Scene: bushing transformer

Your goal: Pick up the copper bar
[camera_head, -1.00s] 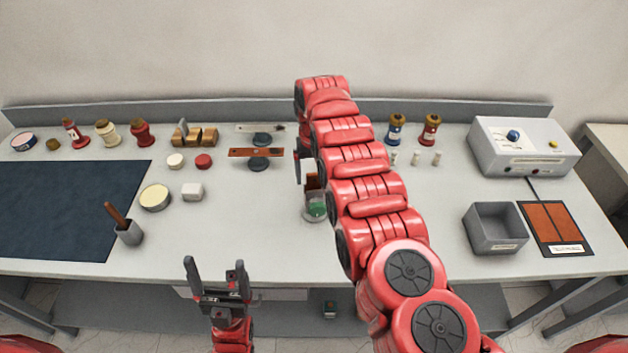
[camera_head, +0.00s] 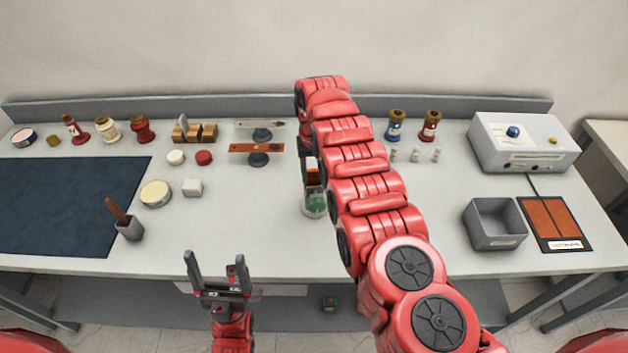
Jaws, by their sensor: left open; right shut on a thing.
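The copper bar (camera_head: 257,148) is a flat orange-brown strip with a dark mark. It lies level across a dark round stand (camera_head: 258,160), left of my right arm. My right arm reaches over the middle of the table. Its gripper (camera_head: 304,148) is mostly hidden behind the arm, with only a dark sliver showing near the bar's right side. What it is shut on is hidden. A clear gap shows between that sliver and the bar's end. My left gripper (camera_head: 222,275) is open and empty in front of the table edge, fingers pointing up.
A grey bar (camera_head: 259,124) lies on a second stand just behind. A jar with green contents (camera_head: 314,203) and a brown block (camera_head: 312,177) stand beside my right arm. A grey bin (camera_head: 494,224) is at right. The front middle table is clear.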

